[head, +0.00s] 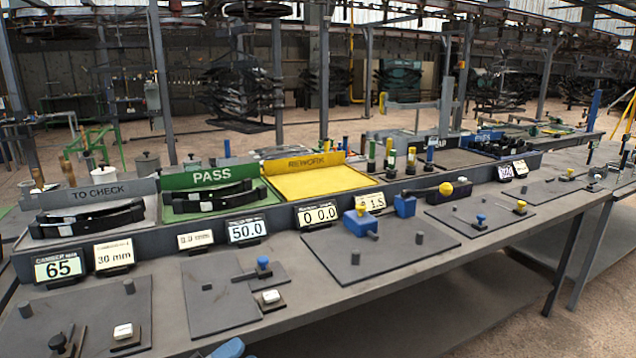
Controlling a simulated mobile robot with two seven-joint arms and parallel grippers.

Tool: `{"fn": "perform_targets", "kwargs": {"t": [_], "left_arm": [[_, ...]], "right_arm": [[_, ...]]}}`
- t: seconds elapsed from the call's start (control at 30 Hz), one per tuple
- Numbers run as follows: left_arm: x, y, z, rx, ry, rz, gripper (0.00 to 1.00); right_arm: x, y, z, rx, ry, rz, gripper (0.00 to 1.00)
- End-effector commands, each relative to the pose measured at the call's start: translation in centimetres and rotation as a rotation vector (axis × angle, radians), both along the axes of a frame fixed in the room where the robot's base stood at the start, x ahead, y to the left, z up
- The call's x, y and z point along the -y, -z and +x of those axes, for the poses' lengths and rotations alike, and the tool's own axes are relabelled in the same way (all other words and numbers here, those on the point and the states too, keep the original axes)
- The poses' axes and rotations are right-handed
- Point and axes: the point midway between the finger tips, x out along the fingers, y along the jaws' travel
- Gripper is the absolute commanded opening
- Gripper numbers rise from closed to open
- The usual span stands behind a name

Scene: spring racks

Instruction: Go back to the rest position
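Neither of my grippers shows in the head view, and no arm of mine can be made out for sure. A blue rounded piece (228,348) is cut off by the bottom edge, and I cannot tell what it is. The long grey workbench (330,312) runs from the lower left to the right. On it, the grey TO CHECK tray (100,192) and the green PASS tray (212,178) each hold black curved spring parts. The yellow REWORK tray (315,182) is empty.
Flat dark plates with pegs, blue knobs and white buttons line the bench front, including a plate with a blue block (360,222). Number displays (247,230) stand behind them. A blue-edged bin of dark parts (495,147) is at the back right. Floor shows beyond the bench.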

Motion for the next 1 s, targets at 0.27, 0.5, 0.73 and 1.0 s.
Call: {"fn": "perform_targets", "kwargs": {"t": [0.27,0.5,0.73,1.0], "left_arm": [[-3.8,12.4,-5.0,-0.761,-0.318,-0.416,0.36],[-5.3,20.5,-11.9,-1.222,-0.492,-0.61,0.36],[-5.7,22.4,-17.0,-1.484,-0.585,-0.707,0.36],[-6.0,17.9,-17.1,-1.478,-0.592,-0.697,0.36]], "right_arm": [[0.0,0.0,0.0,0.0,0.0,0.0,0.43],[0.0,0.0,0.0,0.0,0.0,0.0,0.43],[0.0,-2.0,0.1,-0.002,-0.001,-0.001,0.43],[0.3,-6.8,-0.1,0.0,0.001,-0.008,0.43]]}}
